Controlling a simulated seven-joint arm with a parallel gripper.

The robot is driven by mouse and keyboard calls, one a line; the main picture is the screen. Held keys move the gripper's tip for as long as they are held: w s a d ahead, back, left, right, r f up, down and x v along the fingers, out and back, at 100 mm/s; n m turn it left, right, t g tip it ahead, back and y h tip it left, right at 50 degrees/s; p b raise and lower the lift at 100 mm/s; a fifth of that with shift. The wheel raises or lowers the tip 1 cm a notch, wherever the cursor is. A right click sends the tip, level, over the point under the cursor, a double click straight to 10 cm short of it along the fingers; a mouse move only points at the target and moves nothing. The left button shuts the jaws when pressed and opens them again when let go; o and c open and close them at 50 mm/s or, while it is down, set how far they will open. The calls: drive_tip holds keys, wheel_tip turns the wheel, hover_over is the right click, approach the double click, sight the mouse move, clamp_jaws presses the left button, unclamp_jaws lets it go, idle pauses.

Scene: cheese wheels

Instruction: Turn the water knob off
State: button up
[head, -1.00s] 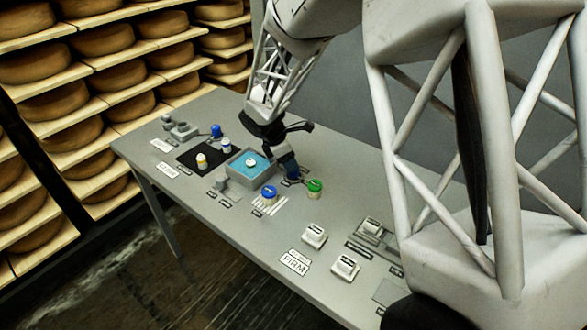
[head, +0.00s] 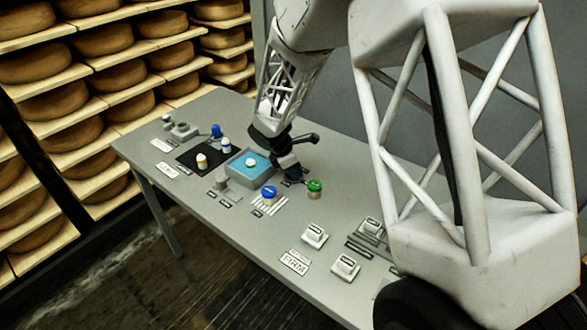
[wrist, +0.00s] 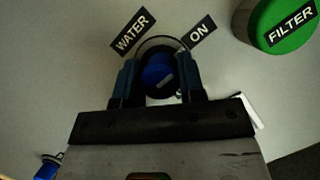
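The water knob (wrist: 158,76) is a small blue knob on a dark round base, between the WATER label (wrist: 132,33) and the ON label (wrist: 199,33) in the wrist view. My gripper (wrist: 158,82) has one finger on each side of the knob, with narrow gaps showing, so it looks open around it. I cannot tell whether either finger touches it. In the head view my gripper (head: 291,168) is low over the table, and it mostly hides the knob.
A green FILTER cap (wrist: 278,22) stands close by at the upper right of the wrist view; it also shows in the head view (head: 315,187). A grey basin of blue liquid (head: 233,174) and a blue-topped item (head: 268,192) are nearby on the grey table (head: 262,240). Cheese shelves stand behind left.

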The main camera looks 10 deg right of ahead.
drive_tip(key=c, duration=0.4)
drive_tip(key=shift+m, duration=0.4)
drive_tip(key=m+g, duration=0.1)
drive_tip(key=m, duration=0.2)
drive_tip(key=m+g, duration=0.1)
drive_tip(key=m, duration=0.1)
drive_tip(key=m+g, duration=0.1)
drive_tip(key=m, duration=0.1)
drive_tip(key=shift+m+y, duration=0.3)
drive_tip(key=shift+m, duration=0.1)
drive_tip(key=m+g+y, duration=0.1)
drive_tip(key=m, duration=0.3)
drive_tip(key=m+g+y, duration=0.1)
drive_tip(key=m+y, duration=0.1)
drive_tip(key=m, duration=0.3)
drive_tip(key=shift+m, duration=0.3)
